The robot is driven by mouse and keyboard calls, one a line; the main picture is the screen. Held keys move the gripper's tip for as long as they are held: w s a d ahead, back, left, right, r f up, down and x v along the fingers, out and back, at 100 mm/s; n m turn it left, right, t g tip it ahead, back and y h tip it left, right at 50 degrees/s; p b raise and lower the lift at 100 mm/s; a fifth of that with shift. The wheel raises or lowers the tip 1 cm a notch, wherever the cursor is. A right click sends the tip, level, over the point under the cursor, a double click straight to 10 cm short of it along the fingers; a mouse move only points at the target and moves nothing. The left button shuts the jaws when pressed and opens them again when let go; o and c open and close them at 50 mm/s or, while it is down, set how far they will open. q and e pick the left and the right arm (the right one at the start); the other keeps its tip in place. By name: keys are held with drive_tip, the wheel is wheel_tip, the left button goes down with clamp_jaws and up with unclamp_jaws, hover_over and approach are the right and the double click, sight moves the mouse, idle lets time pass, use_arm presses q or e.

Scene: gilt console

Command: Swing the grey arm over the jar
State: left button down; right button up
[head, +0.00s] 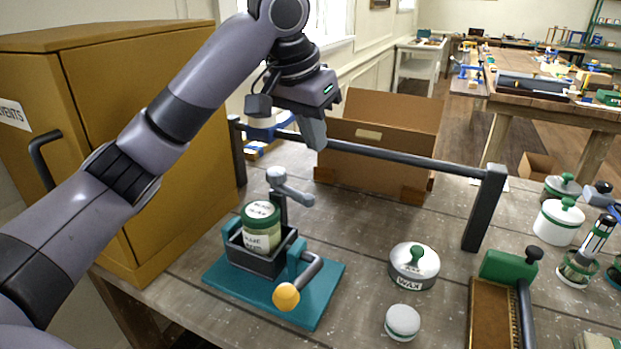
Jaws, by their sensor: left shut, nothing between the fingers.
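The jar (262,236), labelled and with a green-rimmed lid, stands upright in a black holder (234,246) on a teal base (319,304). The grey arm (293,194) sits on top of a dark post just behind the jar. It points to the right, off to the side of the jar's lid and not over it. My left gripper (317,140) is shut and empty. In the picture it hangs above and a little right of the grey arm, apart from it. My right gripper is not in view.
A crank with an orange knob (286,297) sticks out at the front of the base. A dark rail (400,158) runs behind, before an open cardboard box (385,122). A yellow cabinet (190,120) stands left. A wax tin (414,268) and brush (492,320) lie right.

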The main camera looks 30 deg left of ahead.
use_arm(q)
wheel_tip(320, 180, down, 8)
drive_tip(key=s, duration=0.1)
drive_tip(key=shift+a, duration=0.15)
idle(0.5)
drive_tip(key=shift+s+a, duration=0.1)
